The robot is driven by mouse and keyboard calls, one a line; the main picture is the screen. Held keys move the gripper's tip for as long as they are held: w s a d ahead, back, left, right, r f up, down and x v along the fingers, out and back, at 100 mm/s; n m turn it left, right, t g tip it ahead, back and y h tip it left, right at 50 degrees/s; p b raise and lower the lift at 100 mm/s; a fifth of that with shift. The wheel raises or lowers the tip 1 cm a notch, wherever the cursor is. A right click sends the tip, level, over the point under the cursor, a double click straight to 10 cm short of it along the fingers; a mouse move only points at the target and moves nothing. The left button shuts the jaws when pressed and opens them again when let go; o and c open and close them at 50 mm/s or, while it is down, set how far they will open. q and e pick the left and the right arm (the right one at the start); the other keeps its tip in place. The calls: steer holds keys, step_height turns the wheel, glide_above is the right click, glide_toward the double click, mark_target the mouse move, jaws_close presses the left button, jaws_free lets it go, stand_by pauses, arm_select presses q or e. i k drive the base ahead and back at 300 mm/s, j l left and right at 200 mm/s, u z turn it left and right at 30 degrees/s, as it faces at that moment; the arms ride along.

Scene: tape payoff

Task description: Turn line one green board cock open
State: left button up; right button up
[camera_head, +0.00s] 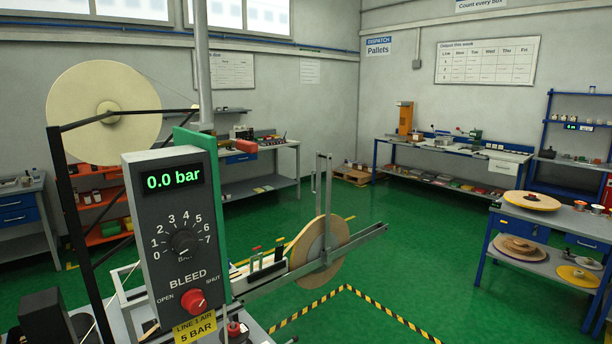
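A grey control box (147,226) on a green board (211,145) stands close in front, left of centre. Its green display (173,178) reads 0.0 bar. Below is a black dial knob (185,243) with a scale from 0 to 7. Under the word BLEED is a red knob (194,300) between the marks OPEN and SHUT; its exact setting is too small to tell. A yellow label (195,327) below reads LINE 1 AIR 5 BAR. Another red knob (235,329) shows low beside the label, partly cut by the frame. Neither of my grippers is in view.
A large cream reel (104,110) on a black frame stands behind the box at left. A tan disc (318,249) on a metal rail stands right of it. A table with reels (472,228) is at right. Green floor between is mostly clear, with hazard tape (346,287).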

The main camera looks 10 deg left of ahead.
mark_target(251, 148)
steer(key=i+l, duration=0.45)
steer(key=i, duration=0.25)
steer(key=i+l+u, duration=0.15)
steer(key=u, duration=0.2)
steer(key=i+l+u, duration=0.15)
steer(key=u, duration=0.25)
steer(key=i+l+u, duration=0.15)
steer(key=u, duration=0.2)
steer(key=l+u, duration=0.1)
steer(key=u, duration=0.95)
